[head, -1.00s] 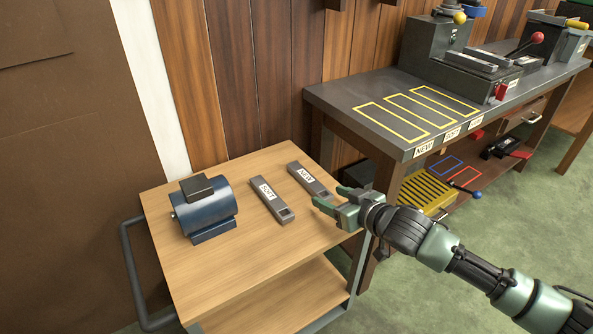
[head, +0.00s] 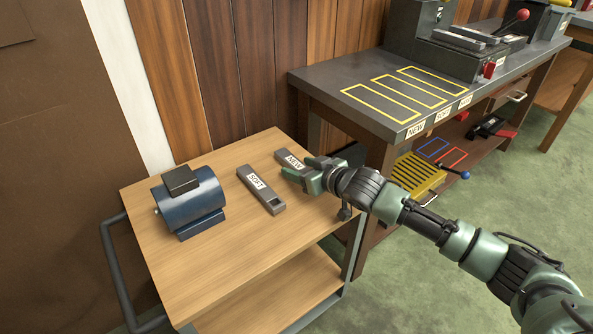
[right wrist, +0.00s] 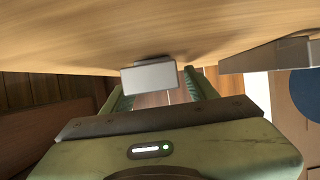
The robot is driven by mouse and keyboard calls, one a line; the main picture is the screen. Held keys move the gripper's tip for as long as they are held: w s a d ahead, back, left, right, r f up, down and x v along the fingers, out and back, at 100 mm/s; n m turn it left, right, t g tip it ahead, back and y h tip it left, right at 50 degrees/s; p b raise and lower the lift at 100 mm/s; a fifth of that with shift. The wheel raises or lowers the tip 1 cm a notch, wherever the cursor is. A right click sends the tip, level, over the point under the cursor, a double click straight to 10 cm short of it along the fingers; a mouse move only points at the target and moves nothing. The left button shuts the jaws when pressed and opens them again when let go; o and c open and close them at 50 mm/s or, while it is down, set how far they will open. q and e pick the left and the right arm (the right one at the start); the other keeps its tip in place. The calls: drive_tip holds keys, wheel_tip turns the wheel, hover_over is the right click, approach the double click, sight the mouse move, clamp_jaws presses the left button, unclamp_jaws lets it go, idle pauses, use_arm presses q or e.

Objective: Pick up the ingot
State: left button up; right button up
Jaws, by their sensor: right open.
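A dark grey ingot labelled NEW (head: 289,157) lies flat on the wooden cart top, its near end hidden behind my right gripper. My right gripper (head: 298,169) is open at that ingot's near end. In the right wrist view, the end of a grey ingot (right wrist: 150,77) shows between the two spread fingers (right wrist: 157,97), with room on each side. A second grey ingot (head: 261,190) with a hard-to-read label lies to the left; part of it shows at the right of the wrist view (right wrist: 268,56). My left gripper is not in view.
A blue motor-like cylinder (head: 190,200) stands on the cart (head: 235,250), left of the ingots. A dark workbench (head: 330,78) with yellow outlines (head: 380,103) stands behind to the right, close to my right arm. The cart's front is clear.

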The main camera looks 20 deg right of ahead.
drive_tip(key=shift+w, duration=0.15)
clamp_jaws()
idle(0.9)
idle(0.4)
drive_tip(key=shift+w+r, duration=0.1)
drive_tip(key=shift+r, duration=0.15)
